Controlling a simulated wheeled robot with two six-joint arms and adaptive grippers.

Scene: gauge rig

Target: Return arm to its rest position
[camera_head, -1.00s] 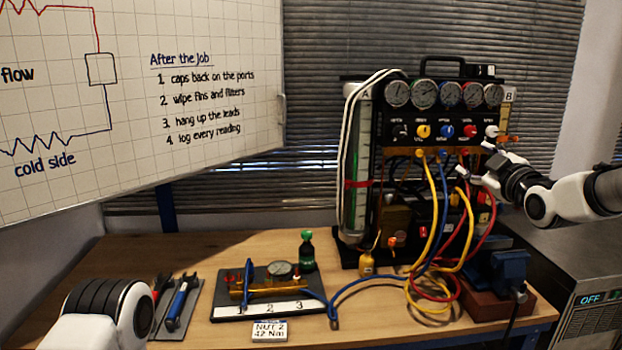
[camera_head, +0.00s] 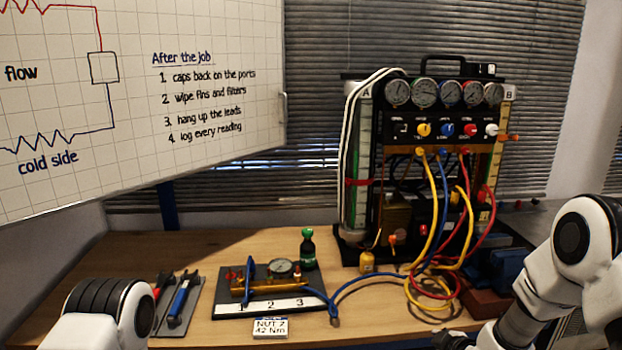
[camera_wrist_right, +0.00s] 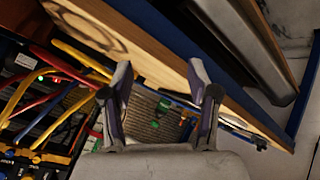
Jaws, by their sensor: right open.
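My right arm (camera_head: 570,265) is folded low at the right edge of the head view, in front of the bench's right end. Its right gripper (camera_head: 452,341) shows only in part at the bottom edge of that view. In the right wrist view the right gripper (camera_wrist_right: 165,88) has its two fingers spread apart with nothing between them. Part of my left arm (camera_head: 105,312) is at the lower left; its gripper is outside the picture.
The gauge rig (camera_head: 450,130) stands at the back right with yellow, red and blue hoses hanging. A blue vise (camera_head: 505,265) is partly behind my right arm. A small gauge board (camera_head: 270,305) and tools (camera_head: 180,300) lie on the wooden bench (camera_head: 385,320).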

